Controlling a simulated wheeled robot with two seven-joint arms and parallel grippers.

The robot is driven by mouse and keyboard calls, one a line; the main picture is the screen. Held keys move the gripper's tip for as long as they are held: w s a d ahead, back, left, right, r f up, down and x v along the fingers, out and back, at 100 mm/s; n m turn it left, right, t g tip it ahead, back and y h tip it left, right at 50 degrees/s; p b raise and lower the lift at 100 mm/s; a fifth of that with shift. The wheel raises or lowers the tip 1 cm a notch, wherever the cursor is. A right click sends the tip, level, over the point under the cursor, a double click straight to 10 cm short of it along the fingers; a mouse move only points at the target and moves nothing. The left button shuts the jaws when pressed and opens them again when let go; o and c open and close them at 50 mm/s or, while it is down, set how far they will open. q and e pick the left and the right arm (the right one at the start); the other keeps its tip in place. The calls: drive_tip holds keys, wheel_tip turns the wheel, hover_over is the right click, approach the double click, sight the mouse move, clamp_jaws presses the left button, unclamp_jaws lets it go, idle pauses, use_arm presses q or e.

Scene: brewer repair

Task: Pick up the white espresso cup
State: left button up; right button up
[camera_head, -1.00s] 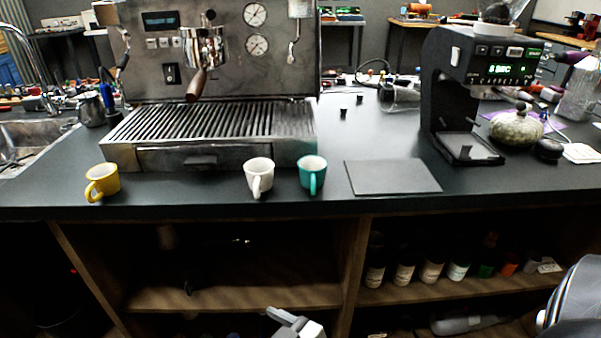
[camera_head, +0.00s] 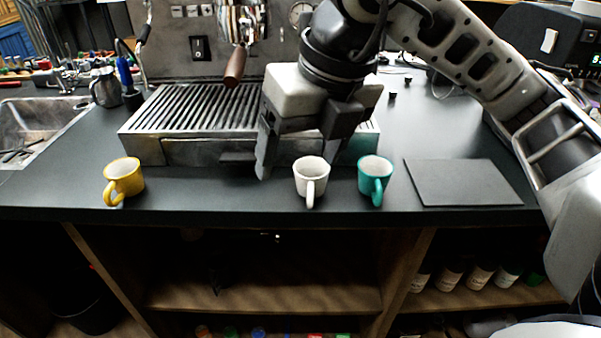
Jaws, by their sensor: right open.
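The white espresso cup (camera_head: 311,172) stands upright on the dark counter near its front edge, with its handle toward me. A yellow cup (camera_head: 125,178) stands to its left and a teal cup (camera_head: 375,177) close to its right. My right gripper (camera_head: 303,150) is open and empty, pointing down just above and behind the white cup. One finger hangs to the left of the cup; the other shows higher, to its upper right. The fingers do not appear to touch the cup. My left gripper is not in view.
The espresso machine's drip tray (camera_head: 190,112) stands behind the cups, partly hidden by my right arm. A flat dark mat (camera_head: 462,183) lies to the right. The counter between the yellow and white cups is clear. Open shelves (camera_head: 260,290) are below.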

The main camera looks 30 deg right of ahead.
sight(315, 178)
drive_tip(key=w+d+r+m+t+h, duration=0.2)
drive_tip(key=d+h, duration=0.1)
drive_tip(key=d, duration=0.2)
drive_tip(key=shift+g, duration=0.3)
drive_tip(key=b+x, duration=0.1)
drive_tip(key=x, duration=0.3)
drive_tip(key=b+x, duration=0.2)
drive_tip(key=x, duration=0.3)
drive_tip(key=shift+a, duration=0.25)
drive_tip(key=shift+w+f, duration=0.2)
drive_tip(key=shift+f, duration=0.25)
drive_tip(key=x, duration=0.5)
drive_tip(key=shift+d, duration=0.2)
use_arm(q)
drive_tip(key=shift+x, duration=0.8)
use_arm(e)
drive_tip(key=shift+r, duration=0.1)
drive_tip(key=c, duration=1.1)
